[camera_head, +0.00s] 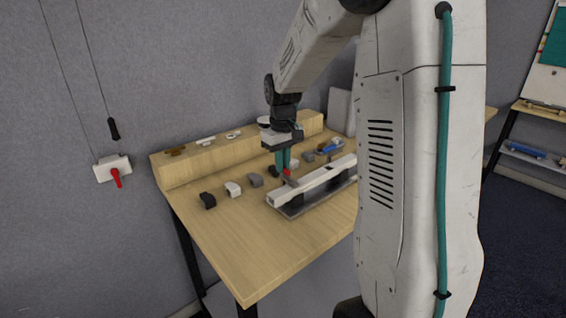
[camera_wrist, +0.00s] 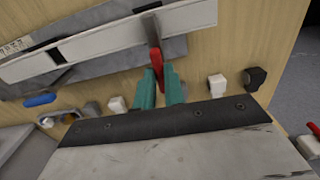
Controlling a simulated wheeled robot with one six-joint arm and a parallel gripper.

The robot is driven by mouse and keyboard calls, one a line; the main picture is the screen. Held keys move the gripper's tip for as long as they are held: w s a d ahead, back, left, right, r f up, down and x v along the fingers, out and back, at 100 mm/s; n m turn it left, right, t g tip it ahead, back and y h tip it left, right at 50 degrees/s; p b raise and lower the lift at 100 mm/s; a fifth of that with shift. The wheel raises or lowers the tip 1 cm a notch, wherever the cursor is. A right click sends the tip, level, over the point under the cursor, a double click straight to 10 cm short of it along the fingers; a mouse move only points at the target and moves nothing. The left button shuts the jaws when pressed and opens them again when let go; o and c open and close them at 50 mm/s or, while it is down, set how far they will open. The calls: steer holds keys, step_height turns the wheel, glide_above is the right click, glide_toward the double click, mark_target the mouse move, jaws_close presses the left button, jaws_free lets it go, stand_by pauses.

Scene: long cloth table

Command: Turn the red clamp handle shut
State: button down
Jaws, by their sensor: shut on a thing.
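The red clamp handle (camera_wrist: 156,58) stands at the edge of a long white rail (camera_wrist: 95,44) in the wrist view. A small part of the handle (camera_head: 287,172) shows in the head view beside the rail (camera_head: 312,181). My gripper (camera_wrist: 159,84) has its teal fingers on either side of the handle and is shut on it. In the head view my gripper (camera_head: 283,162) points down at the rail's near-left part. The fingers hide the handle's lower part. The rail lies on a grey base plate (camera_head: 297,211).
Small black (camera_head: 208,200), white (camera_head: 233,188) and grey (camera_head: 256,180) blocks stand on the wooden table (camera_head: 245,255) beside the rail. A wall box with another red lever (camera_head: 116,178) hangs left. The table's front-left is clear. My arm hides the right part.

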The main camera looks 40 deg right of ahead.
stand_by(0.4)
steer(key=c, duration=1.5)
jaws_free()
step_height(320, 180, up, 8)
steer(key=shift+f, duration=0.1)
